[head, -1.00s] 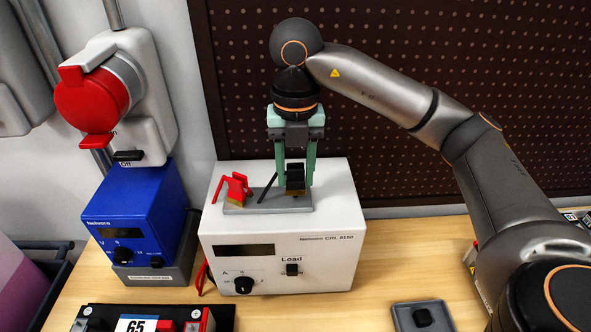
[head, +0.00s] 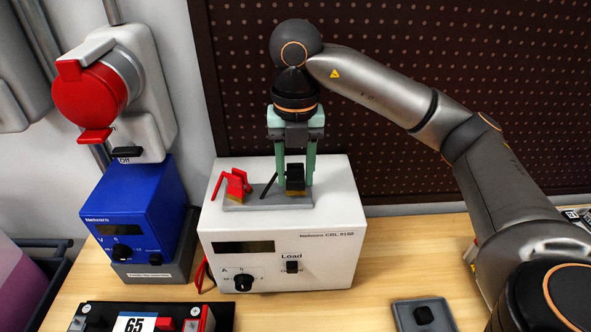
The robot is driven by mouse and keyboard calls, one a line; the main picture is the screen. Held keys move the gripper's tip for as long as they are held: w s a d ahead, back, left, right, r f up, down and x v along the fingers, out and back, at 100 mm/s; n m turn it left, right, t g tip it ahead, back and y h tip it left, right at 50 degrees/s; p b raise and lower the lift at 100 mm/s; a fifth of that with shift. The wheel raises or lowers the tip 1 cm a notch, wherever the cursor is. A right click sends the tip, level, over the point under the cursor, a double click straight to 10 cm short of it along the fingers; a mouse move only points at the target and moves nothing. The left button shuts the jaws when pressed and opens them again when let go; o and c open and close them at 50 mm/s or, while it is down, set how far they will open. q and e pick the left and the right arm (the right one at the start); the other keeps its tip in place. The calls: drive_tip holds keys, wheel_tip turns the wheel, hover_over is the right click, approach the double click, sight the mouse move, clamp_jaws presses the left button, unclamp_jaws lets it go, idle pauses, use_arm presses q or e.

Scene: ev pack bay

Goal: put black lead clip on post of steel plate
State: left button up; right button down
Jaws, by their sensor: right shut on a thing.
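The black lead clip (head: 295,177) stands at the right end of a small grey rest on top of the white load box. Its lower part looks brass-coloured, and a black handle or lead slants to its left. My right gripper (head: 296,183) points straight down from above, with its pale green fingers on both sides of the clip, shut on it. The clip is at the rest; I cannot tell whether it touches it. A grey plate (head: 402,316) with a dark block on it lies at the lower right; I cannot tell whether this is the steel plate. My left gripper is not in view.
A red clip (head: 236,185) sits at the left end of the grey rest (head: 262,202). The white load box (head: 335,225) stands between a blue instrument (head: 135,215) and open wooden bench. A black module labelled 65 (head: 95,312) is at the lower left. A brown pegboard (head: 400,80) is behind.

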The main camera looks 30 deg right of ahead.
drive_tip(key=shift+f+b, duration=0.35)
drive_tip(key=shift+f, duration=0.1)
idle(0.3)
drive_tip(key=shift+c, duration=1.7)
unclamp_jaws()
wheel_tip(320, 180, up, 13)
drive_tip(key=p, duration=0.3)
drive_tip(key=shift+f+p, duration=0.2)
drive_tip(key=shift+p, duration=0.1)
